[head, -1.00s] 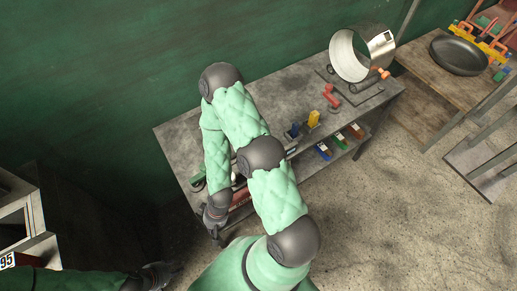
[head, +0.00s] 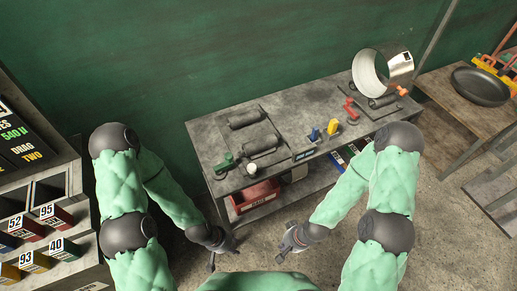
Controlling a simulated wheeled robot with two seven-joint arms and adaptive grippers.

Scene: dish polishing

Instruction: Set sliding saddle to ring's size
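A shiny metal ring (head: 368,74) stands on edge on a roller stand at the right end of the grey workbench. A dark roller (head: 382,101) of that stand shows below the ring, with a red handle (head: 350,108) to its left. A second stand on the bench's left half carries two dark rollers, a rear one (head: 246,119) and a front one (head: 262,145), with a green handle (head: 224,163) beside it. I cannot tell which part is the sliding saddle. My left gripper (head: 224,256) is open and empty in front of the bench. My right gripper (head: 284,254) is in front too, small and unclear, touching nothing visible.
Blue (head: 314,134) and yellow (head: 331,127) upright pieces stand near the bench's front edge. A red bin (head: 256,196) sits on the lower shelf. A numbered drawer cabinet (head: 40,215) is at left. A side table (head: 452,105) with a black pan (head: 480,86) is at right.

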